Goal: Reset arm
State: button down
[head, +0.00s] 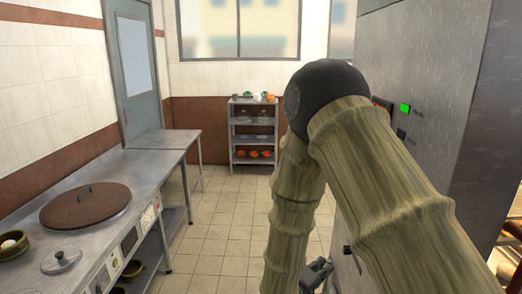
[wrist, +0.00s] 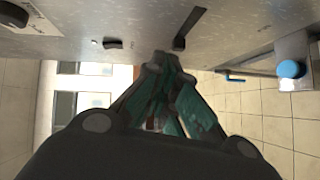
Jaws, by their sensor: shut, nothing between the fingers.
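My arm, with a bamboo-like surface and a dark joint, rises across the right half of the head view and folds down. My gripper (head: 318,268) shows low in the head view, partly hidden by my arm. It also fills the middle of the wrist view (wrist: 160,62), its teal-padded fingers drawn together at the tips. It is shut and holds nothing. Its tips are close to a grey metal surface (wrist: 60,25) with dark knobs or handles. I cannot tell whether they touch it.
A steel counter (head: 150,163) with a large brown lid (head: 86,205) and a small glass lid (head: 61,260) runs along the left. A shelf rack (head: 253,135) stands at the back. A tall grey cabinet (head: 450,90) is close on the right. The tiled floor (head: 225,205) between is clear.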

jog(key=s+d+f+m+g+y, duration=0.1)
jog(key=s+f+g+y, duration=0.1)
jog(key=s+f, duration=0.45)
jog(key=s+d+f+m+g+y, duration=0.1)
jog(key=s+d+f+y, duration=0.15)
jog(key=f, duration=0.65)
jog(key=s+f+m+g+y, duration=0.2)
jog(key=s+f+y, duration=0.1)
jog(key=s+f, duration=0.4)
jog(key=s+f+m+g+y, duration=0.1)
jog(key=s+f, duration=0.4)
jog(key=s, duration=0.7)
jog(key=s+d+f+m+g+y, duration=0.1)
jog(key=s+f+g, duration=0.4)
jog(key=s, duration=0.6)
jog(key=m+g+y, duration=0.1)
jog(key=m, duration=0.1)
jog(key=shift+s+d+m, duration=0.25)
jog(key=shift+s+m, duration=0.05)
jog(key=shift+s, duration=0.05)
